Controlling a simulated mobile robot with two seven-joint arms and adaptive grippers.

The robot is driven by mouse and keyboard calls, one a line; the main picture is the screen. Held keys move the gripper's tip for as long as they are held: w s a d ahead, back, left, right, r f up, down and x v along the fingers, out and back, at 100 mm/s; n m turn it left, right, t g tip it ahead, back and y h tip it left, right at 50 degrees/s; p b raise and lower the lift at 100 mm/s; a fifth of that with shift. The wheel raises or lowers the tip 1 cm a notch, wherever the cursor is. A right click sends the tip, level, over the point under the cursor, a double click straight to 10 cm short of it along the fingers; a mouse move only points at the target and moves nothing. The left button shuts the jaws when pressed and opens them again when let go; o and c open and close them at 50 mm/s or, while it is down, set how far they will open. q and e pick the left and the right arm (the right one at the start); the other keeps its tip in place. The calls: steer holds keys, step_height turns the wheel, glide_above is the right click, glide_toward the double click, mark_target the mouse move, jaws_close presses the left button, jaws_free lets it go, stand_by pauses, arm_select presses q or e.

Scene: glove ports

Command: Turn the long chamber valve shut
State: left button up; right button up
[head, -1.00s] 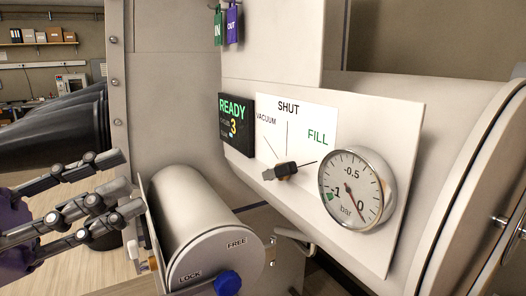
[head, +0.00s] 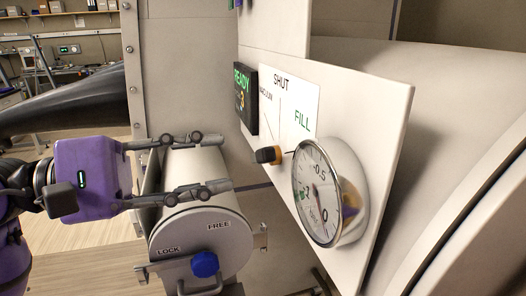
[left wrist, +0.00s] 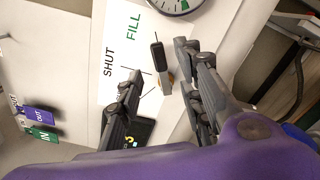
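The long chamber valve has a black handle (head: 266,155) with an orange part at its base. It sits on a white label (head: 283,105) marked VACUUM, SHUT and FILL. The printed line toward FILL runs out from beside the handle; exactly where the handle points is hard to tell. My left gripper (head: 222,163) is open, its fingers apart and reaching toward the panel, left of the handle in the head view. In the left wrist view the handle (left wrist: 157,52) shows between the open fingers (left wrist: 158,63), apparently beyond the tips and not gripped. My right gripper is out of view.
A round gauge (head: 318,190) juts out right of the valve. A READY display (head: 243,97) is at its left. Below my left gripper is a cylinder (head: 195,228) with a blue knob (head: 205,264), marked LOCK and FREE. IN and OUT tags (left wrist: 40,120) hang farther off.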

mark_target(259, 156)
arm_select(q)
steer(key=x, duration=0.1)
steer(key=p+x, duration=0.1)
steer(key=x, duration=0.3)
steer(key=shift+d+r+p, duration=0.25)
steer(key=shift+p, duration=0.05)
steer(key=shift+w+d+f, duration=0.1)
steer(key=shift+w+d, duration=0.05)
steer(key=shift+d, duration=0.35)
steer(key=shift+f, duration=0.1)
